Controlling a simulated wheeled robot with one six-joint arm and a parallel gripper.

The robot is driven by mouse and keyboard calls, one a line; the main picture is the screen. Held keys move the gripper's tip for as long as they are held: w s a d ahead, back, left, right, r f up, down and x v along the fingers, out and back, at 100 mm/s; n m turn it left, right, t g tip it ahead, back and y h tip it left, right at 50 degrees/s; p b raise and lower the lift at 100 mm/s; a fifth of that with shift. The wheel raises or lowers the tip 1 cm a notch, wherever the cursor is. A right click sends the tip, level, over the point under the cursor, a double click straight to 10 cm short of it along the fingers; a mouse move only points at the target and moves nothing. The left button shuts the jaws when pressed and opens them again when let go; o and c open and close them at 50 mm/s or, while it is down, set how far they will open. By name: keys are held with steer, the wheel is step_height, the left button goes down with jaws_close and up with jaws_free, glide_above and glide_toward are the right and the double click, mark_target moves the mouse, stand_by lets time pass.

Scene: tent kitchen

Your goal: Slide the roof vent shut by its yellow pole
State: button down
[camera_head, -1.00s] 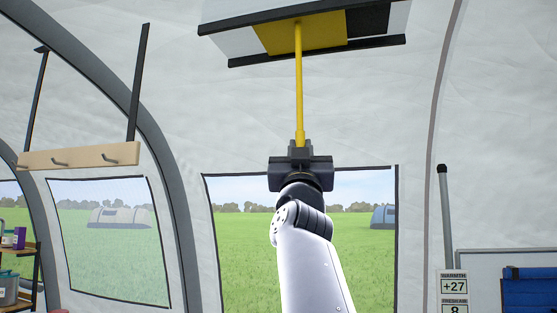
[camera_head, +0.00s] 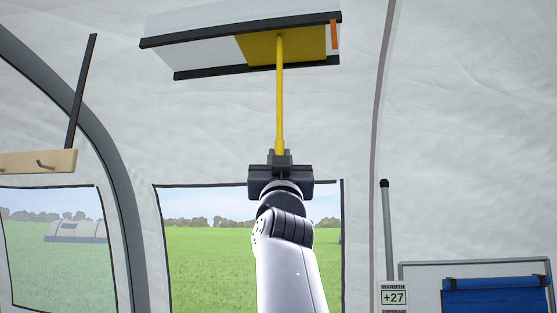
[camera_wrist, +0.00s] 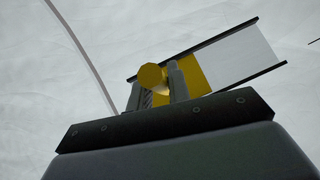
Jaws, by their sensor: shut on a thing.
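The roof vent shows at the top of the head view, with two dark rails (camera_head: 240,30) and a yellow sliding panel (camera_head: 285,45) between them. The panel sits toward the right end of the rails, beside an orange strip (camera_head: 334,34). No dark opening shows. The yellow pole (camera_head: 280,100) hangs from the panel, roughly upright. My gripper (camera_head: 280,158) is shut on the pole's lower end. In the wrist view, the fingers (camera_wrist: 157,90) stand on either side of the pole's round yellow end (camera_wrist: 151,77), with the yellow panel (camera_wrist: 195,75) behind.
A wooden hook rail (camera_head: 35,162) hangs at the left. The space around the pole is clear.

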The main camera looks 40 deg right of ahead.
steer(key=c, duration=1.3)
jaws_free()
steer(key=shift+s+d, duration=0.15)
steer(key=b+v, duration=0.5)
steer(key=v, duration=0.6)
steer(key=shift+r, duration=0.15)
steer(key=p+x, duration=0.4)
steer(key=x, duration=0.6)
steer(key=shift+p, duration=0.4)
steer(key=shift+w+d+r, duration=0.2)
steer(key=shift+w+r, duration=0.05)
steer(key=shift+w, duration=0.15)
